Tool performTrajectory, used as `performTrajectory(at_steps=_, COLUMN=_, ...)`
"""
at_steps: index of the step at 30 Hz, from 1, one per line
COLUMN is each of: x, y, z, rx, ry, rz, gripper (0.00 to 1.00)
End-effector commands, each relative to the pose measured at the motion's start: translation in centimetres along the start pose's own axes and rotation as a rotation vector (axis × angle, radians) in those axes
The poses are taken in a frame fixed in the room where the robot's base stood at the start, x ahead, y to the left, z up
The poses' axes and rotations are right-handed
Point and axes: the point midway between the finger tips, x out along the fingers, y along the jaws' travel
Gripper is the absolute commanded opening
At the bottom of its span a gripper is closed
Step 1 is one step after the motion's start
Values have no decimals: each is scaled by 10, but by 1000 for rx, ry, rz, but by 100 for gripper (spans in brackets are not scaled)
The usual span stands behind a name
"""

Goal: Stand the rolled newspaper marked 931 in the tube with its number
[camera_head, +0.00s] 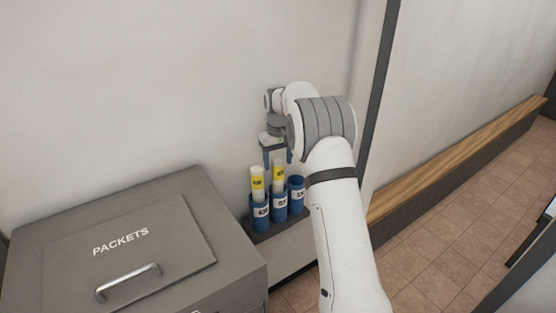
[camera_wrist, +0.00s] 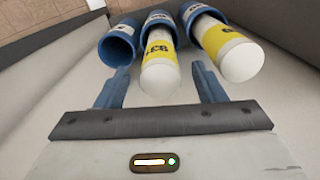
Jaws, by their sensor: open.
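A rolled newspaper with a yellow band (camera_head: 278,175) stands in the middle blue tube (camera_head: 280,207). In the wrist view this newspaper (camera_wrist: 160,70) has a band number that is partly turned away and not surely readable. A second yellow-banded newspaper (camera_head: 258,183) stands in the left tube (camera_head: 260,216); in the wrist view it (camera_wrist: 238,58) is on the right. The third blue tube (camera_head: 296,190) looks empty; it also shows in the wrist view (camera_wrist: 117,45). My gripper (camera_head: 278,158) is open at the middle newspaper's top, with one finger on each side in the wrist view (camera_wrist: 160,80).
The tubes stand on a dark ledge (camera_head: 283,230) against the wall. A grey PACKETS box (camera_head: 60,245) with a metal handle is at the left. A wooden-topped bench (camera_head: 450,158) runs along the wall at the right, beside open tiled floor.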

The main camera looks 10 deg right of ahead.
Motion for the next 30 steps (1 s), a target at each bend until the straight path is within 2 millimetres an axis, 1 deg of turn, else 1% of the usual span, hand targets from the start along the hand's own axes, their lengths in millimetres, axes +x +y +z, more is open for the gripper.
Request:
performTrajectory(at_steps=5, x=0, y=0, z=0, rx=0, ry=-1, rz=0, gripper=63)
performTrajectory(at_steps=8, x=-4, y=0, z=0, rx=1, ry=1, rz=0, gripper=63)
performTrajectory(at_steps=11, x=-16, y=1, z=0, rx=1, ry=2, rz=1, gripper=63)
performTrajectory(at_steps=15, x=-41, y=1, z=-1, rx=1, ry=4, rz=1, gripper=63)
performTrajectory(at_steps=21, x=-69, y=1, z=0, rx=1, ry=1, rz=0, gripper=63)
performTrajectory(at_steps=25, x=-77, y=1, z=0, rx=1, ry=0, rz=0, gripper=63)
performTrajectory(at_steps=30, x=-78, y=1, z=0, rx=1, ry=-1, rz=0, gripper=63)
